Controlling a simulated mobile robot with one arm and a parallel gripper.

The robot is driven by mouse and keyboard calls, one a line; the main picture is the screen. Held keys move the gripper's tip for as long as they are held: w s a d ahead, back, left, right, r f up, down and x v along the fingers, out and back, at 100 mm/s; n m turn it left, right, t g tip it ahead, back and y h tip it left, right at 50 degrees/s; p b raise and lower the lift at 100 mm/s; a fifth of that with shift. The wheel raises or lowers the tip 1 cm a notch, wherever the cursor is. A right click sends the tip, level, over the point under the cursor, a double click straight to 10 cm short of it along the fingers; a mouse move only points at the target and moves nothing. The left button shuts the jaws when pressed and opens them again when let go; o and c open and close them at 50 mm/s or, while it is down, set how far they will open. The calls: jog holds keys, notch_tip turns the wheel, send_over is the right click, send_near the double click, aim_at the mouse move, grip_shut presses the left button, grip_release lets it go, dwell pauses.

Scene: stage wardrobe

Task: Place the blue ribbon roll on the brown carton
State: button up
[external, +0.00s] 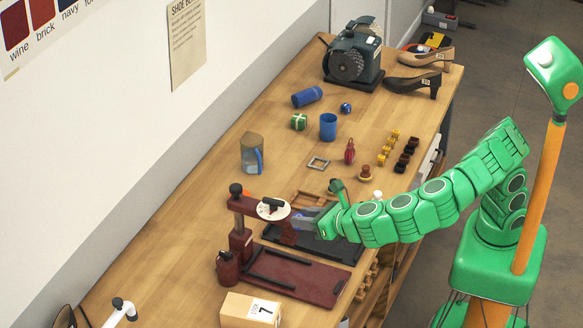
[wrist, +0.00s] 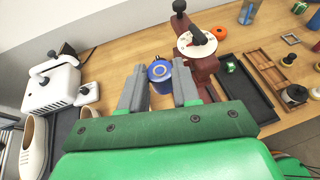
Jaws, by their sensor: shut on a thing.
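In the external view, my gripper (external: 304,219) is beside the head of the dark red press, over the black tray; the roll is hard to make out there. The brown carton (external: 236,310), a tan box with a white label marked 7, stands on the near part of the bench, below and left of my gripper. I cannot make it out in the wrist view.
The dark red press (external: 239,240) with a white dial stands close to my gripper, its base (external: 300,275) reaching toward the carton. A black tray (external: 330,248) lies beside it. A white machine (wrist: 50,88) and pale shoes show in the wrist view. The bench left of the press is clear.

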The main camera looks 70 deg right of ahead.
notch_tip(320, 180, down, 11)
send_over(251, 320)
jog(key=s+a, duration=0.2)
jog(key=shift+w+d+f, duration=0.1)
jog(key=shift+w+f, duration=0.05)
jog(key=shift+f, duration=2.35)
jog(key=shift+w+d+f, duration=0.1)
jog(key=shift+f, duration=2.35)
jog(key=shift+a+f, duration=0.1)
jog(key=shift+f, duration=1.45)
jog(key=shift+f, duration=0.15)
jog(key=o, duration=1)
